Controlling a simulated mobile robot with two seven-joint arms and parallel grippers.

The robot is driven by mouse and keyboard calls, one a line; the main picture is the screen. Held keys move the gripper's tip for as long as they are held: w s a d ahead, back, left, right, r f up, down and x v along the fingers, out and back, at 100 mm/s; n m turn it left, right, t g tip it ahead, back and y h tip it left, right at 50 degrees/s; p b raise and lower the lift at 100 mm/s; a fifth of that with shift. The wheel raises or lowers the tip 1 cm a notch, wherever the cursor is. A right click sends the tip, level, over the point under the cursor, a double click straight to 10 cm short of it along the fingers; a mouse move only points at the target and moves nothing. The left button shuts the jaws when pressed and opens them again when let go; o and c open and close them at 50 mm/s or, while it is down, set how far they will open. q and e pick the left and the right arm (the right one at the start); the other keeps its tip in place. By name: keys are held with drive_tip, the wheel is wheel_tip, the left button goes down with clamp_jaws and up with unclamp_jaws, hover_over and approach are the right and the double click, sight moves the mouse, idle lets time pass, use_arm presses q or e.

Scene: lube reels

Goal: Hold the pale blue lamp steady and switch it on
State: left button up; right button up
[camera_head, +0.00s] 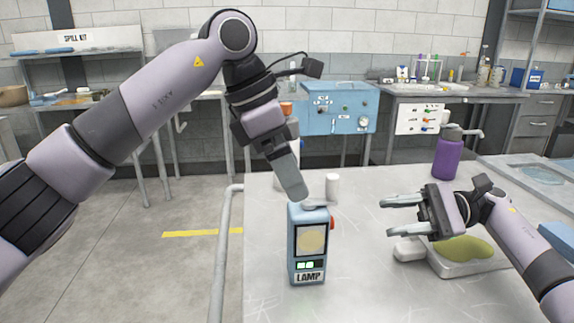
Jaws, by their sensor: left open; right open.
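A white cylinder (332,187) stands behind the lamp. A purple bottle (447,158) stands at the back right. A white tray (470,268) with a yellow-green item lies under my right arm. The table (380,295) is bare in front and right of the lamp.

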sight(304, 203)
use_arm(q)
drive_tip(key=shift+x, duration=3.5)
drive_tip(key=shift+a+f, duration=0.1)
drive_tip(key=shift+a, duration=0.05)
drive_tip(key=c, duration=1.4)
use_arm(e)
drive_tip(key=shift+c, duration=0.3)
use_arm(q)
drive_tip(key=shift+o, duration=0.2)
use_arm(e)
clamp_jaws()
